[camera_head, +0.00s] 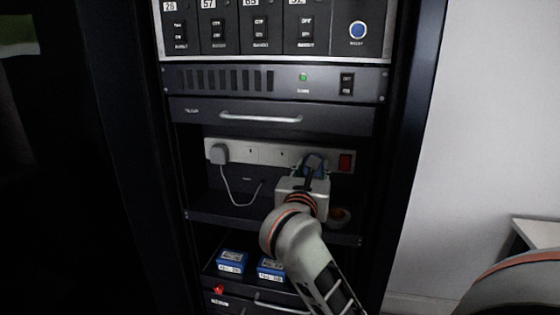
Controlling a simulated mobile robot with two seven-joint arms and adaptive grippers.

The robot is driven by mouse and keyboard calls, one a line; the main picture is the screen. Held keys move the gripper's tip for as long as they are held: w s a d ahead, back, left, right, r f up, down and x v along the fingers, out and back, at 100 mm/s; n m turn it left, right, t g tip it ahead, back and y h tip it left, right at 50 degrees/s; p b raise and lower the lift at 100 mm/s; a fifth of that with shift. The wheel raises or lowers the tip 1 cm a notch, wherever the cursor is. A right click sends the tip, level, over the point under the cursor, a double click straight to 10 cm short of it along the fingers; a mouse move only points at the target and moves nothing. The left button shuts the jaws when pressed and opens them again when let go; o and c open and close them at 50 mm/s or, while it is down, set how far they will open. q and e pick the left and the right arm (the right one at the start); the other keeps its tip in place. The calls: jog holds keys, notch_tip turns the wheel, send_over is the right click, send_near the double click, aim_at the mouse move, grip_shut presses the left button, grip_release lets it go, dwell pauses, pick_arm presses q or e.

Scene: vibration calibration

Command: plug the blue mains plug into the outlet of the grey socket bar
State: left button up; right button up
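The grey socket bar (265,154) runs across the back of an open bay in the rack, with a red switch (345,161) at its right end. The blue mains plug (316,162) is in front of the bar's right part, just left of that switch. My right gripper (313,170) has its dark fingers around the plug and appears shut on it. The gripper hides most of the plug and the outlet behind it, so I cannot tell whether the pins are in. My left gripper is not in view.
A white plug (219,153) with a white cable (238,202) sits at the bar's left end. A drawer with a handle (260,117) is above the bay. Blue boxes (231,261) stand lower down.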

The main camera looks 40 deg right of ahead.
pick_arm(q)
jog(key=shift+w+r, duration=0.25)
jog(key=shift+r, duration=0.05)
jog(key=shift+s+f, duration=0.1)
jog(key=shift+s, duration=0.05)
pick_arm(e)
jog(key=shift+r, duration=0.1)
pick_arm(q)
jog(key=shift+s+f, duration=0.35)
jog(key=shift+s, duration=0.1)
pick_arm(e)
jog(key=shift+d, duration=0.15)
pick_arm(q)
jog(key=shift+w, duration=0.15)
pick_arm(e)
jog(key=shift+w, duration=0.1)
jog(key=o, duration=1.1)
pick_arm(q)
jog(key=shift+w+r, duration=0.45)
pick_arm(e)
jog(key=shift+o, duration=0.2)
